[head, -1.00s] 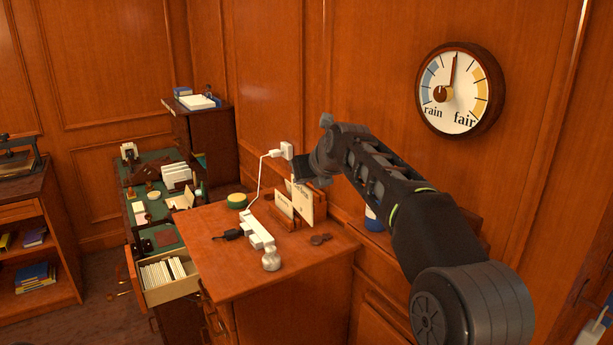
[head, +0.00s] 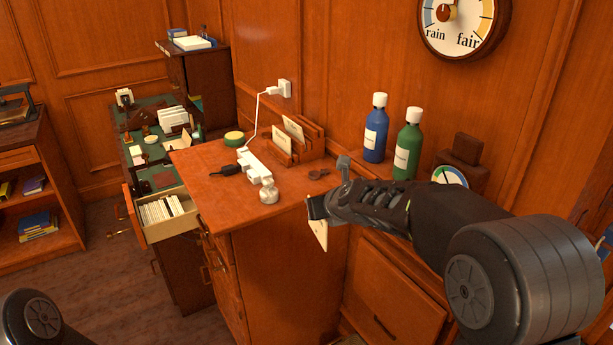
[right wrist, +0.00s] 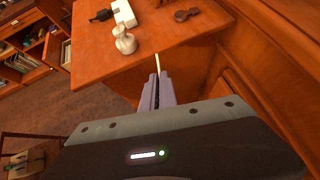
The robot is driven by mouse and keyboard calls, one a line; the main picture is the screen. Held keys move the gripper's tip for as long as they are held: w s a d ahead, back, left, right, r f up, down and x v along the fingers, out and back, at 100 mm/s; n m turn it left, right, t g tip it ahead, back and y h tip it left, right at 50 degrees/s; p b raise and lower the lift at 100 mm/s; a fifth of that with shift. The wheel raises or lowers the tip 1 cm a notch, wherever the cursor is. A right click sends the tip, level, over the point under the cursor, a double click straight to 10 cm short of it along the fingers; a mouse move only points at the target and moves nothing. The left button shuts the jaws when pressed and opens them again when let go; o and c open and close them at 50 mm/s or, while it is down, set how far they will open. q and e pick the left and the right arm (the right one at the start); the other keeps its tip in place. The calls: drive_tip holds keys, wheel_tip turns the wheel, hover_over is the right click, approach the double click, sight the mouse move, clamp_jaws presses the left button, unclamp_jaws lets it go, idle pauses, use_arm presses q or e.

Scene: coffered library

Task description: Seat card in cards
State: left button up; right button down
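My right gripper (head: 317,208) is shut on a cream card (head: 320,234), which hangs below the fingers just off the desk's right front edge. In the right wrist view the fingers (right wrist: 157,90) pinch the card (right wrist: 157,62), seen nearly edge-on as a thin pale strip. The row of upright cards (head: 162,210) fills part of the open drawer (head: 178,230) left of the desk, apart from the gripper. My left gripper is not in view; only part of my left arm shows at bottom left.
On the desk (head: 225,190) are a wooden letter rack (head: 310,138) with cards, a power strip (head: 254,167), a silvery knobbed object (head: 268,192) and a yellow-green round item (head: 234,138). Blue (head: 375,130) and green (head: 408,145) bottles stand right. Floor before the drawer is clear.

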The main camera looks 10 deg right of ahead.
use_arm(q)
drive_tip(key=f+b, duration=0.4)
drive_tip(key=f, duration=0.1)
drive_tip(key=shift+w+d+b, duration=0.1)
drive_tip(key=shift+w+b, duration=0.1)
drive_tip(key=shift+b, duration=0.15)
use_arm(e)
drive_tip(key=s+f+m+h, duration=0.1)
drive_tip(key=s+f, duration=1)
drive_tip(key=s, duration=0.2)
drive_tip(key=shift+d+f, duration=0.35)
drive_tip(key=shift+f, duration=0.05)
